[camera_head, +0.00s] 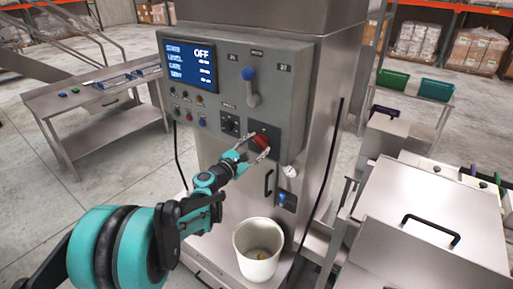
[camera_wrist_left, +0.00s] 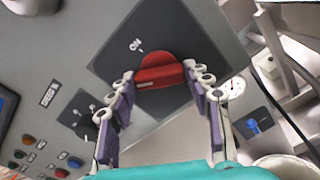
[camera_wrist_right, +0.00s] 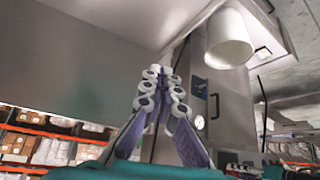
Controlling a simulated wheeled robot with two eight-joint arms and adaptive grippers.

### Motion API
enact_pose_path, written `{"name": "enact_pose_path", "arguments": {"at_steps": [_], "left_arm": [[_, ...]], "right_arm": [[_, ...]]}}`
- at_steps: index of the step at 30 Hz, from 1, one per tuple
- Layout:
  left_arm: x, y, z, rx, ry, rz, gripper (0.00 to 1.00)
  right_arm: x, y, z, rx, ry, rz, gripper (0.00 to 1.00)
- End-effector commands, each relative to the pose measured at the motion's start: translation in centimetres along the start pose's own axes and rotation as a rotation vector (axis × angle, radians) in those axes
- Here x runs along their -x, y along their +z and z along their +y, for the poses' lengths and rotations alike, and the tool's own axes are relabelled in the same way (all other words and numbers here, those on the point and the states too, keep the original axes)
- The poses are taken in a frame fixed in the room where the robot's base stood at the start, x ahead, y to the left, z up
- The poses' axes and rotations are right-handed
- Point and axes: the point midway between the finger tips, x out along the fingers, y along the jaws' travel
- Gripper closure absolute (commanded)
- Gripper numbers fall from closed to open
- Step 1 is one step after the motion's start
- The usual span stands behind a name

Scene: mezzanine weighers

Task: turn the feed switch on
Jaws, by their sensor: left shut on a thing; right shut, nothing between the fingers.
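The feed switch is a red rotary knob (camera_head: 261,141) on a dark square plate on the grey control panel (camera_head: 299,96). My left gripper (camera_head: 251,143) is at the knob. In the left wrist view its two fingers sit at either end of the red knob (camera_wrist_left: 161,72), shut on it. White "ON" lettering (camera_wrist_left: 136,44) shows on the plate near the knob. The blue display (camera_head: 190,64) reads OFF at the top. My right gripper (camera_wrist_right: 162,74) shows in the right wrist view, fingertips together and empty, away from the panel.
A blue-tipped lever (camera_head: 250,84) and several small buttons are on the panel. A white bucket (camera_head: 258,250) stands below. A steel table (camera_head: 95,108) is at the left. Steel bins (camera_head: 430,214) stand at the right.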

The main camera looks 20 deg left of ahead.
Motion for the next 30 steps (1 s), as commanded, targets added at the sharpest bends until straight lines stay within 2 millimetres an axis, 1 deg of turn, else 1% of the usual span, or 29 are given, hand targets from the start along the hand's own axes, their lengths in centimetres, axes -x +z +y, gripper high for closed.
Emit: {"name": "enact_pose_path", "arguments": {"at_steps": [21,30], "left_arm": [[0.0,0.0,0.0,-0.673,0.0,0.0,0.79],[0.0,0.0,0.0,-0.893,0.0,0.0,0.79]], "right_arm": [[-1.0,0.7,0.0,0.0,0.0,0.0,1.0],[-1.2,0.9,0.0,0.0,0.0,0.0,1.0]]}}
